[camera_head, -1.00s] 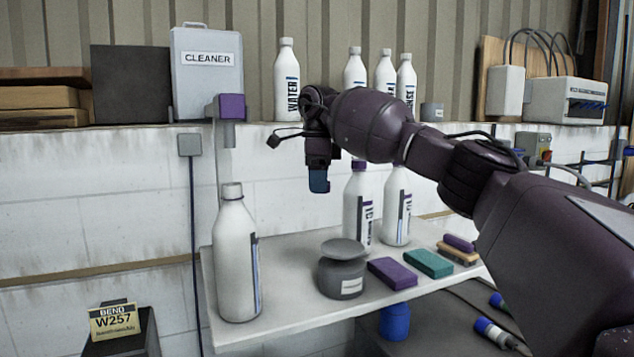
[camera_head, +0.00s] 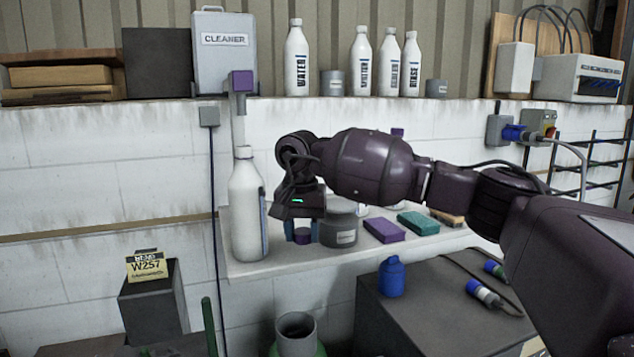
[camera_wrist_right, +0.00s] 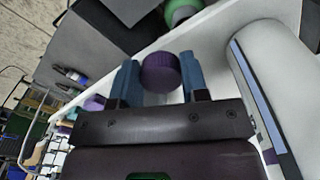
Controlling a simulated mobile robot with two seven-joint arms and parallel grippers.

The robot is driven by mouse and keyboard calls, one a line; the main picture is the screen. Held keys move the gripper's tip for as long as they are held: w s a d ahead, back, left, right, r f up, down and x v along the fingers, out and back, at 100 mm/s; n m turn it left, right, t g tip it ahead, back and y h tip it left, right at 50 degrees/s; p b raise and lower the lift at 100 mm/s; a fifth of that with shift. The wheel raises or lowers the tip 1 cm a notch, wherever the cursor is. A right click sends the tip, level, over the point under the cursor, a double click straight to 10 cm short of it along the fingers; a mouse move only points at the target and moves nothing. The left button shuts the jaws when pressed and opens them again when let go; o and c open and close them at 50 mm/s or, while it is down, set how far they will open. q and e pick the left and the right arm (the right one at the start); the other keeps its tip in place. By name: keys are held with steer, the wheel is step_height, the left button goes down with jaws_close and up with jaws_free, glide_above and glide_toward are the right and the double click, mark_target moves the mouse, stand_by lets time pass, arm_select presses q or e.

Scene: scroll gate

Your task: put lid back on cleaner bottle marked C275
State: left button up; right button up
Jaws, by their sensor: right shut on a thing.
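My right gripper (camera_head: 302,232) is low over the front of the white shelf, between the tall white bottle (camera_head: 246,212) and the dark grey jar (camera_head: 340,228). Its blue fingers are shut on a purple lid (camera_head: 302,237), which also shows between the fingertips in the right wrist view (camera_wrist_right: 160,72). The tall white bottle has a pale top and fills the right of the wrist view (camera_wrist_right: 275,75). A purple cap (camera_head: 398,132) shows above my forearm, which hides most of the bottles behind it. I cannot read a C275 mark. My left gripper is out of view.
A purple sponge (camera_head: 384,230) and a green sponge (camera_head: 418,222) lie right of the jar. The upper ledge holds a CLEANER canister (camera_head: 224,70) and several white bottles. Below are a blue bottle (camera_head: 392,277) and an open grey cylinder (camera_head: 296,335).

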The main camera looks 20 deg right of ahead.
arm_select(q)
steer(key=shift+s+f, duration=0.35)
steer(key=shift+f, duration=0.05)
arm_select(e)
steer(key=s+a+f+n, duration=0.1)
steer(key=s+f+n, duration=0.5)
steer(key=s+f, duration=1)
step_height(320, 180, down, 4)
steer(key=shift+s+a+r, duration=0.1)
steer(key=shift+s+a, duration=0.3)
